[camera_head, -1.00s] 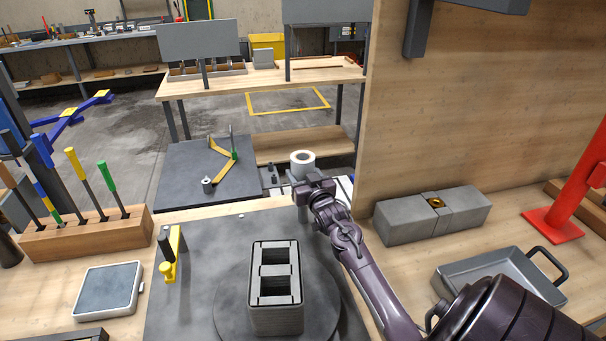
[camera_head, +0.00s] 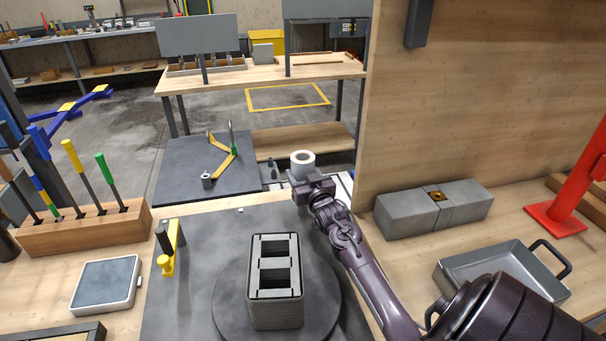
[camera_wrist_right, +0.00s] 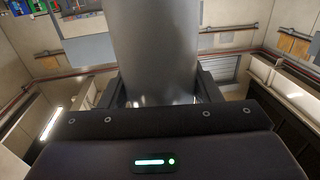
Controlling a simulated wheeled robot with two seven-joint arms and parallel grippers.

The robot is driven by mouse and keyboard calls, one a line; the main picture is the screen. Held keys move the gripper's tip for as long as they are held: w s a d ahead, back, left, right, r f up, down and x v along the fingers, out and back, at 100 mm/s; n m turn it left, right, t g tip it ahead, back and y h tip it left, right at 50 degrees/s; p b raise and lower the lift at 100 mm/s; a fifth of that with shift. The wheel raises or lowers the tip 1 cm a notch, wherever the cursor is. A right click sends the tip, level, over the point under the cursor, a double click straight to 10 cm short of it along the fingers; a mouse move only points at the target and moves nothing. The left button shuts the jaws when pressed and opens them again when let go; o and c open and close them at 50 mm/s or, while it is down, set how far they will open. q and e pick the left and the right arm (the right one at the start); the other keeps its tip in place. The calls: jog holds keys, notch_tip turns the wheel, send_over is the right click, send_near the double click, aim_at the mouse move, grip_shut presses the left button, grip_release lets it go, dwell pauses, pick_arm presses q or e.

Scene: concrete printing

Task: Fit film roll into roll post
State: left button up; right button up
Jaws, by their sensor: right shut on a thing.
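The film roll (camera_head: 302,159) is a pale upright cylinder with a dark hole in its top, beyond the far edge of the work plate. My right gripper (camera_head: 305,186) is shut on it from the near side. In the right wrist view the roll (camera_wrist_right: 155,50) is a large grey cylinder between the two fingers (camera_wrist_right: 158,95). The gripper and arm hide the roll's lower part in the head view. I cannot make out the roll post, nor whether the roll touches anything below. My left gripper is not in view.
A printed concrete block (camera_head: 275,300) stands on a round plate (camera_head: 225,300) in front. A yellow clamp-like tool (camera_head: 168,250), a scale (camera_head: 106,284) and a tool rack (camera_head: 85,232) are at left. A grey block (camera_head: 405,217), a metal tray (camera_head: 490,285) and a tall wooden panel (camera_head: 480,100) are at right.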

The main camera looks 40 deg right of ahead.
jog(key=shift+f+b, duration=2)
jog(key=shift+f, duration=0.85)
jog(key=o, duration=1.3)
jog(key=shift+s+f, duration=0.1)
jog(key=shift+f, duration=0.05)
jog(key=shift+a, duration=0.1)
jog(key=shift+s+a+f, duration=0.1)
jog(key=shift+s+f, duration=0.05)
jog(key=shift+s, duration=0.1)
jog(key=v, duration=0.6)
jog(key=shift+s+a+b, duration=0.1)
jog(key=shift+b, duration=0.25)
jog(key=shift+s+a, duration=0.15)
jog(key=shift+s, duration=0.35)
